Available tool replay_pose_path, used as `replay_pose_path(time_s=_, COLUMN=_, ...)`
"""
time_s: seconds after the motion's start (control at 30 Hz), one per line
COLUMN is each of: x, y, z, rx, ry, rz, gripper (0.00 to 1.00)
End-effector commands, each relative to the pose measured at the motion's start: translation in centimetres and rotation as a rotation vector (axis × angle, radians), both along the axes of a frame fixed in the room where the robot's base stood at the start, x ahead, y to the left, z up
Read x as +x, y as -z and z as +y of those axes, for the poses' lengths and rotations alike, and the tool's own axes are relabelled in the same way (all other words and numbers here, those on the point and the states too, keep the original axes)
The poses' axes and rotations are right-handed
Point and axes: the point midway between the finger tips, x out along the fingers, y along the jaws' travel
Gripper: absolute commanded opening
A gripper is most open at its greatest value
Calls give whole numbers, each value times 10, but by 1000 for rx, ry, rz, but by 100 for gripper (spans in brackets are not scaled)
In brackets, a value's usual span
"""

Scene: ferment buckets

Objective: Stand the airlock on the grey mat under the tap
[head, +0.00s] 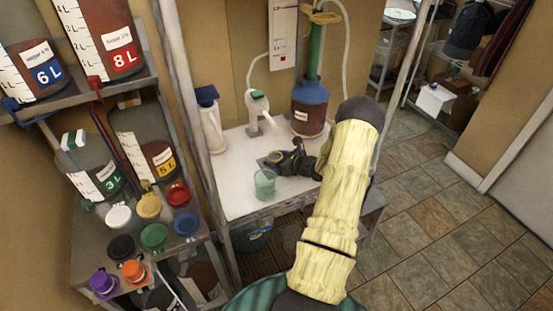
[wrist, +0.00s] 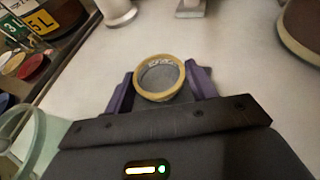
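A small round cup with a yellow rim and grey inside (wrist: 160,80), which looks like the airlock, sits between the purple fingers of my gripper (wrist: 160,88), and both fingers appear to touch it.
A translucent green cup (head: 264,183) stands close beside my gripper, and at the left in the wrist view (wrist: 28,135). A white jug (head: 212,125) and a blue-topped bucket (head: 309,108) stand on the white table (head: 236,198). Shelves with buckets and coloured lids are at left.

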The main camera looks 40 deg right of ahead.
Motion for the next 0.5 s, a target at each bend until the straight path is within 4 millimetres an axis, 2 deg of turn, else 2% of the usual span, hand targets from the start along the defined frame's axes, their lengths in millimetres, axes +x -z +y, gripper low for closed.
replay_pose_path(time_s=0.43, x=0, y=-6, z=0, rx=0, ry=0, rz=0, gripper=63)
replay_pose_path(time_s=0.5, x=-8, y=-5, z=-2, rx=-1, ry=2, rz=1, gripper=63)
